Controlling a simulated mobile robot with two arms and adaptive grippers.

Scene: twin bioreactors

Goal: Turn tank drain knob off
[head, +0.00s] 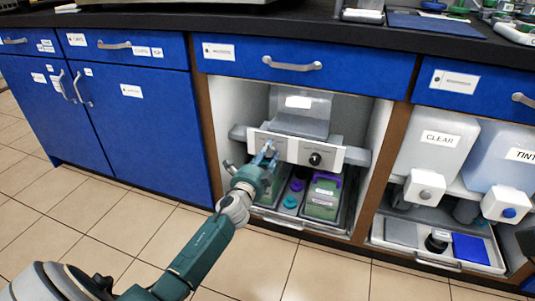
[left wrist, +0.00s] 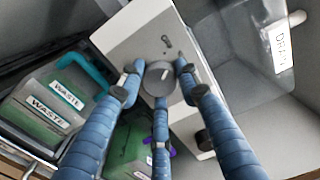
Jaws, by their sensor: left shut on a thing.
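A white control panel (head: 292,150) is set in the open bay under the counter, in front of a translucent tank (head: 300,118). In the left wrist view this tank bears a DRAIN label (left wrist: 281,49). My left gripper (head: 268,152) is at the panel's left part. In the left wrist view its three blue fingers are closed around a round grey knob (left wrist: 158,78) with a pale line on its face. Printed marks show just above that knob. A second, black knob (head: 315,159) sits free on the panel's right part; it also shows in the left wrist view (left wrist: 204,140). My right gripper is out of view.
Below the panel, green containers (head: 322,198) stand in a tray; WASTE labels (left wrist: 62,90) show at the wrist. Brown bay walls (head: 376,168) flank the bay. CLEAR (head: 432,150) and TINT (head: 503,160) tanks stand to the right. The tiled floor in front is clear.

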